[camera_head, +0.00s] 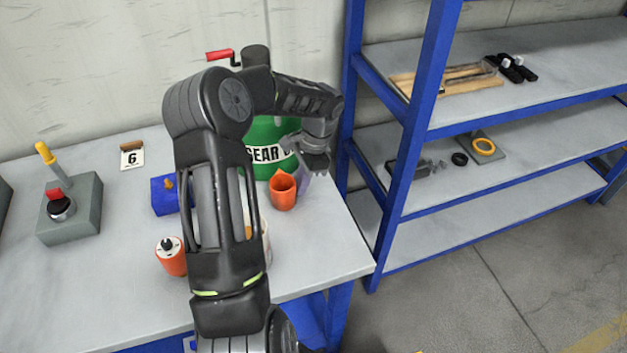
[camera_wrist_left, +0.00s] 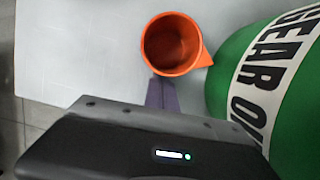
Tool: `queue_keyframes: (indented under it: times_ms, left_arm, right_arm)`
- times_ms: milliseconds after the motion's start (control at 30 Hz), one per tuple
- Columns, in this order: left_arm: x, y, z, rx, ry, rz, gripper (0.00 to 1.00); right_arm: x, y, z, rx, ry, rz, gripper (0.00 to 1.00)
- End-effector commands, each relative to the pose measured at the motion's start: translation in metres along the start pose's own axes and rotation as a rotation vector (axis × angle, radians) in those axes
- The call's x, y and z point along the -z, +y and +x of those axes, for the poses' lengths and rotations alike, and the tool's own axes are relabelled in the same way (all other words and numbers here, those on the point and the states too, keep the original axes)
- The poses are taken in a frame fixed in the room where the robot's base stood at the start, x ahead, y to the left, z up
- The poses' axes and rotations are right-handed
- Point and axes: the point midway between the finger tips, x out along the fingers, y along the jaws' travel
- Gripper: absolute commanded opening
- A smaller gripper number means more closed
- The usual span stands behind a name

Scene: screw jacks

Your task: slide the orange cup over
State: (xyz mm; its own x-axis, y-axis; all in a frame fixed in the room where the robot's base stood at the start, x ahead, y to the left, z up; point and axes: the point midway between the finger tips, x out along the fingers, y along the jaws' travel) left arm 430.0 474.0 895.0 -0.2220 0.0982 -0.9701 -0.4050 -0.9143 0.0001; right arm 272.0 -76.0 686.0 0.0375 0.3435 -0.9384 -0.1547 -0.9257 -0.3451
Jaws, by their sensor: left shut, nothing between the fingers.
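The orange cup (camera_head: 283,192) with a pointed spout stands upright near the right end of the grey table, in front of the green drum. My left gripper (camera_head: 303,181) is just right of it, pointing down, with its fingers shut and nothing between them. In the left wrist view the cup (camera_wrist_left: 172,45) shows from above and looks empty, its spout toward the drum. The shut fingertips (camera_wrist_left: 162,92) end at the near side of the cup; I cannot tell whether they touch it. My right gripper is not in view.
The green gear oil drum (camera_head: 270,134) stands close behind the cup. An orange-and-white cylinder (camera_head: 170,256), a blue block (camera_head: 163,196) and a grey switch box (camera_head: 75,213) stand to the left. The table (camera_head: 335,250) is bare toward its right front edge. A blue-framed shelf (camera_head: 420,75) stands right.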

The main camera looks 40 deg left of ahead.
Motion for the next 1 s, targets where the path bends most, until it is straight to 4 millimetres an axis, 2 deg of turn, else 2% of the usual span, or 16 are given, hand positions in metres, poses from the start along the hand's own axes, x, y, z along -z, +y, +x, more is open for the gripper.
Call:
queue_keyframes:
  times_ms: [167,600,1000]
  left_arm:
    - [0.001,-0.001,-0.009,0.002,0.001,-0.001,0.00]
    - [0.001,-0.001,-0.072,0.002,0.000,0.000,0.00]
    - [0.001,0.000,-0.078,-0.001,0.000,0.000,0.00]
  right_arm:
    - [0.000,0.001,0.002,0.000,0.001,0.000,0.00]
    - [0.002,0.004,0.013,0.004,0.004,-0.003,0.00]
    - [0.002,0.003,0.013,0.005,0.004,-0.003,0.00]
